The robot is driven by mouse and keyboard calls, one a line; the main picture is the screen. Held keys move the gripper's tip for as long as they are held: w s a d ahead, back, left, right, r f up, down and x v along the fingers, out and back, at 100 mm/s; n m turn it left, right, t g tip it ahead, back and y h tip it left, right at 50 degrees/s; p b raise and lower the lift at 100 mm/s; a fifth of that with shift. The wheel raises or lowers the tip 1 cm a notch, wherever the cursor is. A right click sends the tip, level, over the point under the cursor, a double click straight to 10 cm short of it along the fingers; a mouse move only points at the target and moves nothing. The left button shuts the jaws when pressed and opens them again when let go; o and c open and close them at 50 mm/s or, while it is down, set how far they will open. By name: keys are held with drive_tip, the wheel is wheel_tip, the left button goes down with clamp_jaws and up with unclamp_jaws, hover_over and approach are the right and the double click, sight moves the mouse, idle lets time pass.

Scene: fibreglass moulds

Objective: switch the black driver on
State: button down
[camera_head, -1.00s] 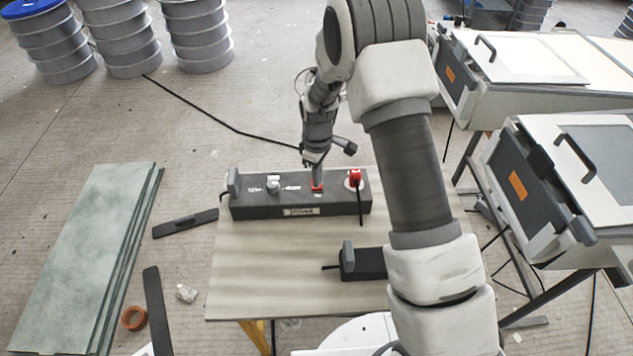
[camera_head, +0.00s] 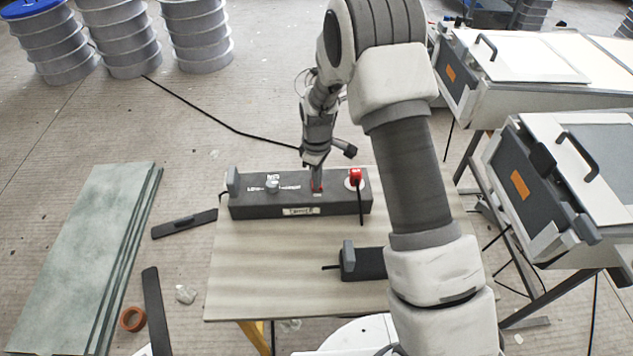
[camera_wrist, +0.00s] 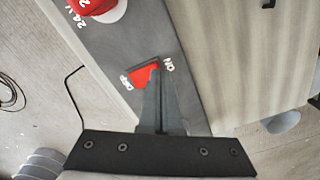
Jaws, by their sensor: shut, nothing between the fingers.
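The black driver (camera_head: 300,207) is a long dark box with a label on its front, lying at the far side of the table. Its red rocker switch (camera_wrist: 143,77) shows in the wrist view between white ON and OFF marks. My gripper (camera_wrist: 155,72) is shut and empty, its fingertips at the ON side of the rocker and seemingly touching it. They hide part of the rocker. In the head view my gripper (camera_head: 317,186) points down at the driver's top. A red round part (camera_head: 355,175) right of the switch looks bright, as if lit.
A grey knob (camera_head: 272,186) stands left of the switch. A black cable hangs over the driver's right front. A smaller dark box (camera_head: 363,264) lies nearer on the table (camera_head: 270,270). Grey-white machines (camera_head: 560,180) stand at the right.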

drive_tip(key=shift+f, duration=0.4)
drive_tip(key=shift+r, duration=0.1)
drive_tip(key=shift+r+p, duration=1.8)
drive_tip(key=shift+r, duration=1.65)
drive_tip(key=shift+r, duration=0.1)
drive_tip(key=s+d+r+m+t, duration=0.1)
drive_tip(key=s+d+r+m, duration=0.15)
drive_tip(key=r, duration=0.45)
drive_tip(key=s+d+r+m+t, duration=0.1)
drive_tip(key=s+r, duration=0.2)
drive_tip(key=r, duration=0.4)
drive_tip(key=s+d+r+m+t, duration=0.1)
drive_tip(key=s+d+r+m, duration=0.15)
drive_tip(key=r, duration=0.55)
drive_tip(key=s+d+r+m+t, duration=0.1)
drive_tip(key=s+r+m, duration=0.1)
drive_tip(key=s, duration=0.4)
drive_tip(key=s+d+r+m, duration=0.2)
drive_tip(key=s+r, duration=0.1)
drive_tip(key=s, duration=0.4)
drive_tip(key=s+d+r+m+t, duration=0.1)
drive_tip(key=s+r+m, duration=0.1)
drive_tip(key=s, duration=0.4)
drive_tip(key=shift+s+d+r+t, duration=0.15)
drive_tip(key=shift+d+r+t, duration=0.1)
drive_tip(key=shift+r+t, duration=0.05)
